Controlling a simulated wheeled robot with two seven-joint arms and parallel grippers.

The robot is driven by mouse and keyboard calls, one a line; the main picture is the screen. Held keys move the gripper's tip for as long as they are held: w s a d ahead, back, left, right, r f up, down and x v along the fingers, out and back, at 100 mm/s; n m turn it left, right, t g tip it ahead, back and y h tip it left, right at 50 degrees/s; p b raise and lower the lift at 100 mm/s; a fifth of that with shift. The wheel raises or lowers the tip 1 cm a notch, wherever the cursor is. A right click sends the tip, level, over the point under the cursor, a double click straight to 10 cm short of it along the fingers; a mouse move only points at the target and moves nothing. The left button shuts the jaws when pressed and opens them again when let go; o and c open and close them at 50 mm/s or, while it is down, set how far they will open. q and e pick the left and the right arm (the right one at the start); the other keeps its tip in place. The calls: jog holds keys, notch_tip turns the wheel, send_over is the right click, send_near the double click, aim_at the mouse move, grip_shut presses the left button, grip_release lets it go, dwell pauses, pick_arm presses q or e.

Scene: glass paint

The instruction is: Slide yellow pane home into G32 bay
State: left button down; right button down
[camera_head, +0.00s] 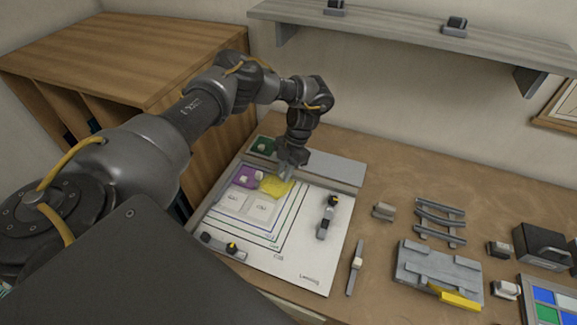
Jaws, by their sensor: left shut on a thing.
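The yellow pane (273,189) lies on or just above the white layout board (300,260), right of a purple pane (243,177). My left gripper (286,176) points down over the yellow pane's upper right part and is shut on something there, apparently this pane. The gripper hides part of the pane, and I cannot tell whether the pane touches the board or its neighbours. White marked bays (262,207) lie just in front of the pane; their labels are too small to read. My right gripper is not in view.
A green pane (263,146) lies at the board's back left. Dark clamps stand on the board's right (328,216) and front left edges. Right of it are a grey jig (438,266) with a yellow bar, a rack (440,222) and a coloured glass panel (555,305).

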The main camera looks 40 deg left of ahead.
aim_at(281, 182)
pick_arm(q)
jog(key=m, duration=0.2)
jog(key=m+y, duration=0.1)
jog(key=m, duration=0.1)
jog(key=m+t+y, duration=0.1)
jog(key=m, duration=0.1)
jog(key=shift+s+a+f, duration=0.15)
jog(key=shift+s+f, duration=0.05)
jog(key=shift+s, duration=0.2)
jog(key=m+t+y, duration=0.1)
jog(key=m, duration=0.3)
jog(key=shift+s, duration=0.2)
jog(key=m+t, duration=0.1)
jog(key=m, duration=0.2)
jog(key=shift+t, duration=0.3)
jog(key=shift+f, duration=0.2)
jog(key=shift+f, duration=1.9)
jog(key=shift+f+b, duration=0.8)
jog(key=shift+y+b, duration=0.3)
jog(key=shift+b, duration=0.05)
